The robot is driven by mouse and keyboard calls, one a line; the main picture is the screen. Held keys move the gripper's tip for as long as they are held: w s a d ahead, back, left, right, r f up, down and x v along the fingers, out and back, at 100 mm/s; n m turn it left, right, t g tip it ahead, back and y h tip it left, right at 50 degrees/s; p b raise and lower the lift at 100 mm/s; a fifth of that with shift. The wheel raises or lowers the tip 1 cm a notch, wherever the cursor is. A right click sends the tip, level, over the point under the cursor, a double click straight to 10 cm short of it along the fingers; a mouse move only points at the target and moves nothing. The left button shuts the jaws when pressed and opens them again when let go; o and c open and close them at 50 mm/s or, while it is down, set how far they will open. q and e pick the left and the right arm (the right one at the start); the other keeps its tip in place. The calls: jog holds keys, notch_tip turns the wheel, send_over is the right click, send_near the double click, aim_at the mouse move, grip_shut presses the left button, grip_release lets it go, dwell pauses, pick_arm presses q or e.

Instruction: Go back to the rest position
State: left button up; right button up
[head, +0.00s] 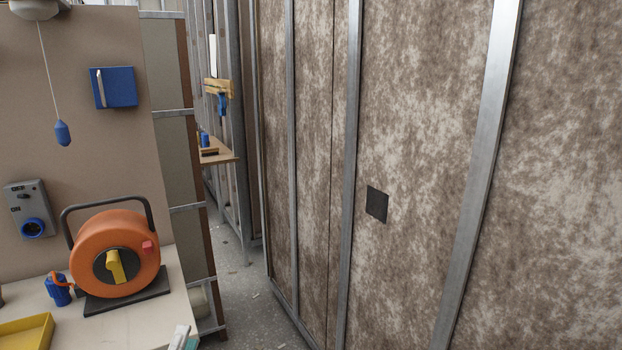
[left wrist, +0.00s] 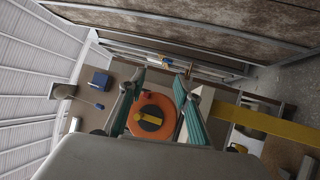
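In the head view, only a small pale and teal tip of my left gripper (head: 181,338) shows at the bottom edge, by the front right edge of the worktop (head: 135,328). In the left wrist view, the two teal fingers of my left gripper (left wrist: 158,76) stand apart with nothing between their tips. The orange cable reel (head: 115,245) stands upright on its dark base on the worktop. It also shows beyond the fingers in the left wrist view (left wrist: 152,103), apart from them. My right gripper is in neither view.
A blue plug (head: 58,289) and a yellow tray (head: 27,331) are on the worktop. A grey socket box (head: 31,209), a blue box (head: 114,88) and a pull cord (head: 62,133) are on or by the panel. A tall metal-framed wall (head: 420,150) fills the right. A narrow floor strip (head: 245,300) is clear.

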pick_arm(q)
jog(key=s+d+f+m+g+h, duration=0.3)
jog(key=d+f+m+g+h, duration=0.15)
jog(key=f+m, duration=0.6)
jog(key=s+f+m+g+y, duration=0.1)
jog(key=s+f+m+g, duration=0.2)
jog(key=f, duration=0.7)
jog(key=s+f+m+g+y+p, duration=0.1)
jog(key=s+f+m+g, duration=0.2)
jog(key=s+f+m, duration=0.5)
notch_tip(320, 180, down, 2)
jog(key=shift+s+a+f, duration=0.2)
jog(key=shift+s+f, duration=0.05)
jog(key=shift+s, duration=0.3)
